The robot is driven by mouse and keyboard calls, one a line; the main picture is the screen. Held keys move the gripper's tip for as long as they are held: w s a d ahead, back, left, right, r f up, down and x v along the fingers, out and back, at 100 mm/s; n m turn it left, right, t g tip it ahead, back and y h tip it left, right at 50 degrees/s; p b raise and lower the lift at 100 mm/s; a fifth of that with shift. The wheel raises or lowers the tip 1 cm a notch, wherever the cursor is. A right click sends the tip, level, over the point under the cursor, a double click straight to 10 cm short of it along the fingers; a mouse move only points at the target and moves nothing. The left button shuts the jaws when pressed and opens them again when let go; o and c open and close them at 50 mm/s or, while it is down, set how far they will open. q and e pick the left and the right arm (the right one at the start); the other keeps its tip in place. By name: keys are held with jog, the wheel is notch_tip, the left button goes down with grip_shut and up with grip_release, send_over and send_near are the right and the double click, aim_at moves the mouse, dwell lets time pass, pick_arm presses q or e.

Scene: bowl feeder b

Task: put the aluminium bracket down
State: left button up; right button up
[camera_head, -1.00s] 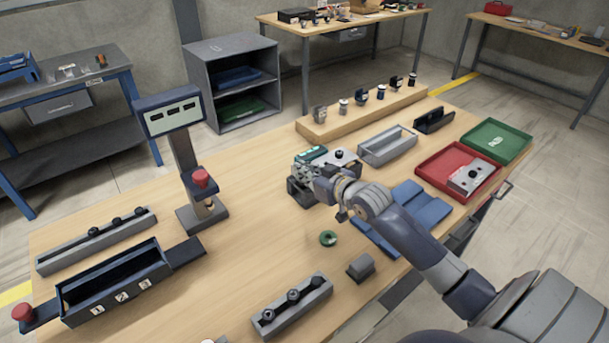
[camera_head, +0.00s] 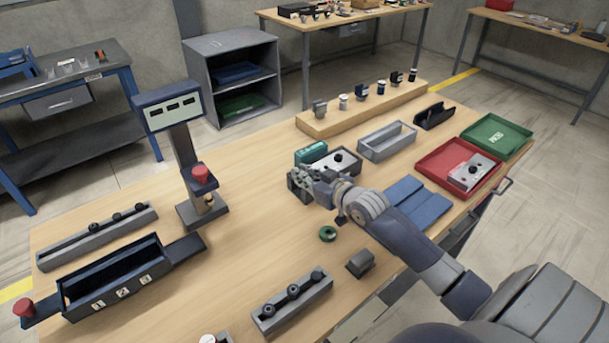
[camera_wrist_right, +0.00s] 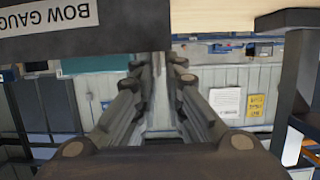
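A silver plate with a black knob (camera_head: 345,160), which looks like the aluminium bracket, rests on the dark gauge with a green top (camera_head: 311,152) in the middle of the bench. My right gripper (camera_head: 298,181) is just beside the near left side of this gauge. The right wrist view shows its two fingers (camera_wrist_right: 163,65) with a narrow gap between them and nothing visibly held. The gauge's dark face, lettered BOW GAUG (camera_wrist_right: 50,18), appears upside down close to the fingers. My left gripper is not in view.
A similar silver plate (camera_head: 478,166) lies in the red tray (camera_head: 432,168), with a green tray (camera_head: 497,137) behind. Blue pads (camera_head: 425,208), a green ring (camera_head: 327,234) and a grey block (camera_head: 360,263) lie near my right arm.

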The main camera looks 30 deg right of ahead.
jog(key=shift+o, duration=0.2)
jog(key=shift+r, duration=0.1)
jog(key=shift+r, duration=0.15)
jog(key=shift+r+p, duration=0.3)
jog(key=shift+r, duration=0.25)
jog(key=b+v, duration=0.1)
jog(key=v, duration=1.1)
jog(key=shift+f, duration=0.1)
